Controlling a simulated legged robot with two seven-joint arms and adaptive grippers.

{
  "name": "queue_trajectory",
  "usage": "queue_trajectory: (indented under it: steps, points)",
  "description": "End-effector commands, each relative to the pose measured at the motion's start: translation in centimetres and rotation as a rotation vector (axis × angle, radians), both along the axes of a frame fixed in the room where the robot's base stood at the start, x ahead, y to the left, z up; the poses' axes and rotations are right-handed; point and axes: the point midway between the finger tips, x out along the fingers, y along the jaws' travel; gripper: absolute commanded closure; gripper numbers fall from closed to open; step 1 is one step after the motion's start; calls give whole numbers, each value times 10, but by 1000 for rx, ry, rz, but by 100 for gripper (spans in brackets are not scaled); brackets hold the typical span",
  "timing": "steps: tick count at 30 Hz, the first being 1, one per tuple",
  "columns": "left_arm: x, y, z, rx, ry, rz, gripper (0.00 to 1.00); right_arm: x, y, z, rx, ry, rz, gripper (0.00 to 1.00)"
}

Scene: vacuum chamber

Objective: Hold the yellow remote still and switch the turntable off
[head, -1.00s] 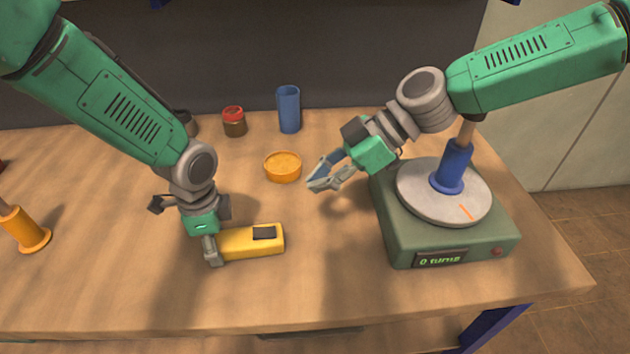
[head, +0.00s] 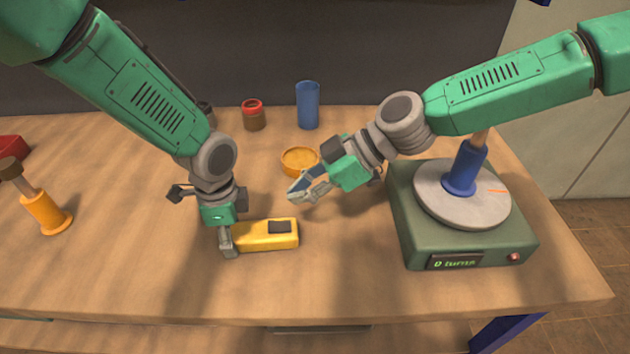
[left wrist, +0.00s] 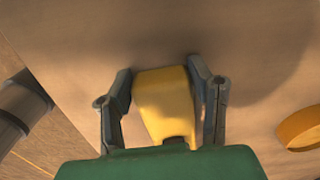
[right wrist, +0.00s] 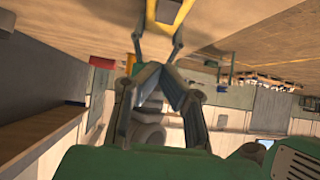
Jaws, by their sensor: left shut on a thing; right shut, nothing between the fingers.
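The yellow remote (head: 258,240) lies on the table with a dark pad on its top. My left gripper (head: 228,243) is shut on its left end. In the left wrist view the remote (left wrist: 163,95) sits between both fingers. My right gripper (head: 297,193) is shut and empty, just above and to the right of the remote in the head view, apart from it. The turntable (head: 460,248) is a green box with a grey disc (head: 430,195), an orange mark, a blue-based post and a display that seems to read 0 turns. A red light or button glows on its front.
An orange dish (head: 300,161) stands behind my right gripper. A blue cup (head: 307,105) and a red-lidded jar (head: 253,115) stand at the back. An orange-based post (head: 46,213) stands at the left. The table front is clear.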

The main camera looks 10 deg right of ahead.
Motion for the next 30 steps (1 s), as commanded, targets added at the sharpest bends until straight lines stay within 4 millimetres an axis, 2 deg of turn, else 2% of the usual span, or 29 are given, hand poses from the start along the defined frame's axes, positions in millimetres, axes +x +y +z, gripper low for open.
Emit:
queue_trajectory:
  steps: [3, 6, 12, 17, 30]
  points:
    - [0, 0, 0, 0, 0, 1, 89, -1, 22, -17, -1, 2, 2, 100]
    - [0, 0, 0, 1, 0, 1, 89, -1, 35, -30, 0, 3, 0, 100]
    - [0, 0, 0, 1, 0, 1, 89, 0, 36, -56, 1, 2, -1, 100]
    - [0, 0, 0, 1, 0, 0, 89, 0, 36, -64, 1, 0, 0, 100]
    - [0, 0, 0, 1, 0, 0, 89, -1, 39, -66, -33, -2, 5, 100]
